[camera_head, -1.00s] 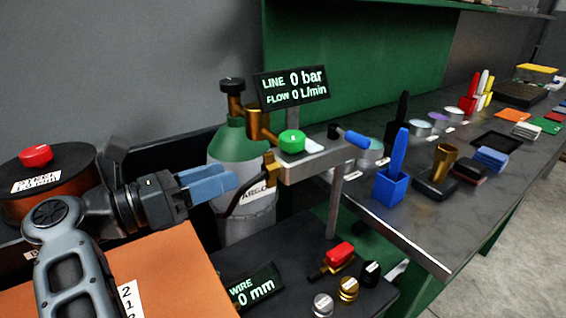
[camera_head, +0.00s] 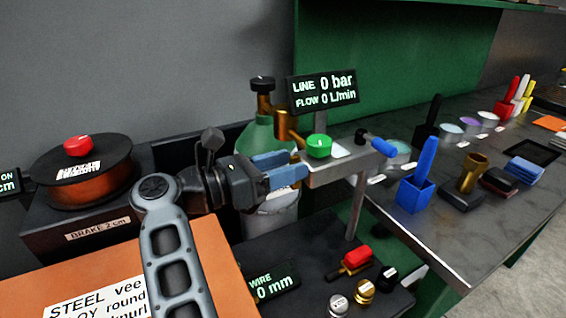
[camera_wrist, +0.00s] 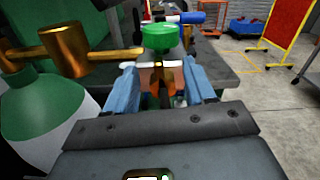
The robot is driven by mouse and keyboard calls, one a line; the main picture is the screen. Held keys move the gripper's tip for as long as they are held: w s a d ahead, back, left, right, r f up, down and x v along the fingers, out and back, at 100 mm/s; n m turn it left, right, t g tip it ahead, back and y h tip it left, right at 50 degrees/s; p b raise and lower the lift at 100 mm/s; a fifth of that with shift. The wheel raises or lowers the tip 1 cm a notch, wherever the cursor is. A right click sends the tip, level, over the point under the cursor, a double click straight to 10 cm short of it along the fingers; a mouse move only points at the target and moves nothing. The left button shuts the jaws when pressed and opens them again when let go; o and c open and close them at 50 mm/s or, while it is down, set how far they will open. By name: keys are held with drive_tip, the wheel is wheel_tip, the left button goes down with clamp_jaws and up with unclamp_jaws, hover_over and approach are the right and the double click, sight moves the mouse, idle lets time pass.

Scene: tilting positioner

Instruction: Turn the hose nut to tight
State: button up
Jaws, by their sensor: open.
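The brass hose nut (camera_wrist: 162,80) shows in the wrist view below the green knob, between my two blue fingers. My gripper (camera_wrist: 160,84) is open, with one finger on each side of the nut; I cannot tell whether either finger touches it. In the head view my gripper (camera_head: 297,164) reaches the left end of the grey bracket (camera_head: 345,165) and hides the nut and most of the hose. The green knob (camera_head: 319,147) sits on top of the bracket. The display (camera_head: 323,91) above reads line 0 bar and flow 0 L/min.
The green-topped gas cylinder (camera_head: 258,135) with its brass regulator (camera_head: 288,128) stands close behind my gripper. A blue-tipped lever (camera_head: 376,144) is on the bracket's right. Below lie a red-handled part (camera_head: 356,257) and several small knobs. A crowded bench (camera_head: 450,245) is at right.

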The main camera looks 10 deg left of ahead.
drive_tip(key=shift+c, duration=0.3)
clamp_jaws()
drive_tip(key=shift+f, duration=0.1)
drive_tip(key=shift+f+b, duration=0.1)
drive_tip(key=shift+b, duration=0.55)
drive_tip(key=m+b, duration=0.1)
drive_tip(key=b, duration=0.2)
drive_tip(key=shift+f, duration=0.15)
drive_tip(key=b, duration=0.2)
drive_tip(key=shift+s+b, duration=0.1)
drive_tip(key=shift+b, duration=0.2)
drive_tip(key=shift+r+m+b, duration=0.2)
drive_tip(key=shift+m+b, duration=0.2)
drive_tip(key=shift+b, duration=0.15)
